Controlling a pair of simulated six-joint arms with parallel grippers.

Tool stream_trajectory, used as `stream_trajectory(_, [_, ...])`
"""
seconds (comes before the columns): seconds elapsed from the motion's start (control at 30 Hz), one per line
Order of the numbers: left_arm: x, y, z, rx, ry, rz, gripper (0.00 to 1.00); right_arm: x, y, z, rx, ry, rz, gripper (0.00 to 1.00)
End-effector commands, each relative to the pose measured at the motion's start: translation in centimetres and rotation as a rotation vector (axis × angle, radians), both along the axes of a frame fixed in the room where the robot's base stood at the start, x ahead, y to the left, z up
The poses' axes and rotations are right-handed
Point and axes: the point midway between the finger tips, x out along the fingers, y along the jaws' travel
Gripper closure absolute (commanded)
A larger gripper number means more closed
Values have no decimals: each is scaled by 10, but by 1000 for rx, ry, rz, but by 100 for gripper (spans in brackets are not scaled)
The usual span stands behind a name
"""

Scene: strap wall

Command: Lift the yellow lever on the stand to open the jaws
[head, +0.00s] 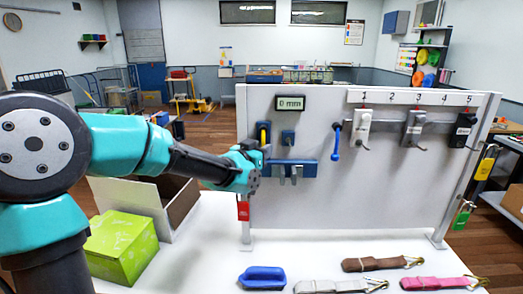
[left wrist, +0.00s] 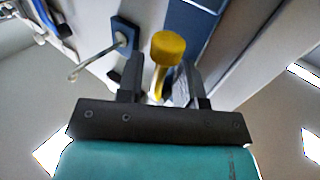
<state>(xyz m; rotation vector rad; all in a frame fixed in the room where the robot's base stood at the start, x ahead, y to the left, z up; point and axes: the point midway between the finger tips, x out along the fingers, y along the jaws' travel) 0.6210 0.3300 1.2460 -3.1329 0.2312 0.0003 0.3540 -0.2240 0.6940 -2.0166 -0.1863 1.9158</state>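The yellow lever (head: 263,134) stands at the left of the blue stand (head: 292,169) on the white panel. In the left wrist view the lever's round yellow knob (left wrist: 168,46) and paler stem show beyond and between the fingers. My left gripper (head: 258,154) is at the lever, its fingers partly hidden in the head view. In the left wrist view the left gripper (left wrist: 162,77) is open, one finger on each side of the stem, with gaps visible. Whether either finger touches it, I cannot tell. My right gripper is not in view.
A green box (head: 123,246) and an open carton (head: 139,205) stand left. Straps (head: 382,264) lie on the table in front.

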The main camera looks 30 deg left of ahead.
Motion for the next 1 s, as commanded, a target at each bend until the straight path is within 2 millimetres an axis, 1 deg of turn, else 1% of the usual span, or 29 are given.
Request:
stream_trajectory(0.03, [0,0,0,0,0,0,71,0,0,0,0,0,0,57])
stream_trajectory(0.07, [0,0,0,0,0,0,74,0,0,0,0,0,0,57])
stream_trajectory(0.33, [0,0,0,0,1,0,100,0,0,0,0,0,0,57])
stream_trajectory(0.77, [0,-1,-2,-1,7,-1,100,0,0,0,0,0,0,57])
stream_trajectory(0.87, [1,-4,-3,-3,14,-6,100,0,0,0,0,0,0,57])
stream_trajectory(1.0, [5,-13,-2,-12,35,-19,100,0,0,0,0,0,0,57])
